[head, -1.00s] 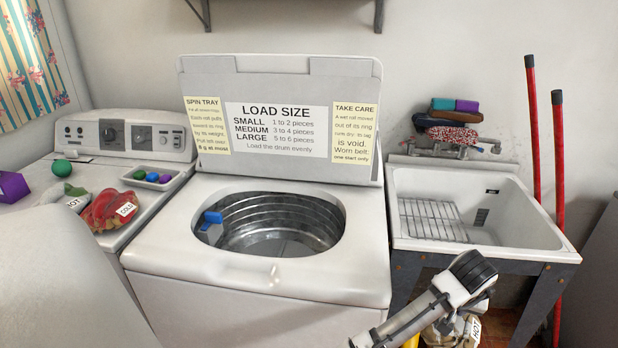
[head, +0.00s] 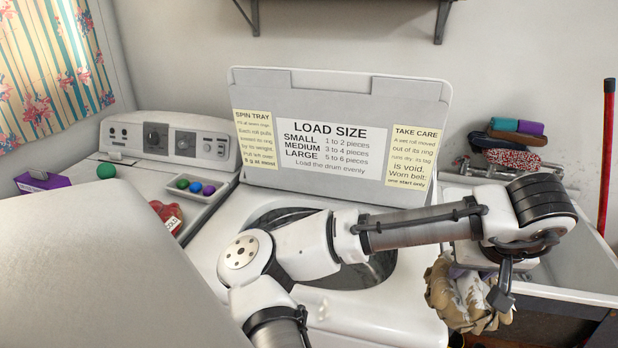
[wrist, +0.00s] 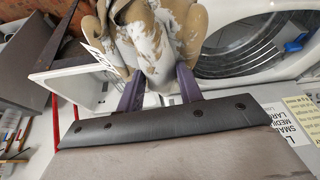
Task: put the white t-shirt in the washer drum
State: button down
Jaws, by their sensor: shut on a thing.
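My gripper (head: 503,288) is shut on a bundle of tan and white cloth (head: 458,300), held right of the washer and in front of the sink. In the wrist view the bundle (wrist: 160,40) hangs between the purple fingers of my gripper (wrist: 159,88); a white tag shows beside it. I cannot tell its garment shape; it is white with tan patches. The top-loading washer (head: 215,225) has its lid up. Its drum (head: 380,265) is open, partly hidden behind my arm. The drum (wrist: 235,45) lies right of the bundle in the wrist view.
The sink (head: 590,265) stands right of the washer, with several cloth rolls (head: 515,140) behind it and a red pole (head: 606,150) beside it. The raised lid (head: 340,90) bounds the drum at the back. A red bundle (head: 170,215) lies on the left machine.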

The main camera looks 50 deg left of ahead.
aim_at(339, 288)
jog(key=j, duration=0.55)
jog(key=i+j, duration=0.15)
jog(key=j, duration=1)
jog(key=i, duration=0.05)
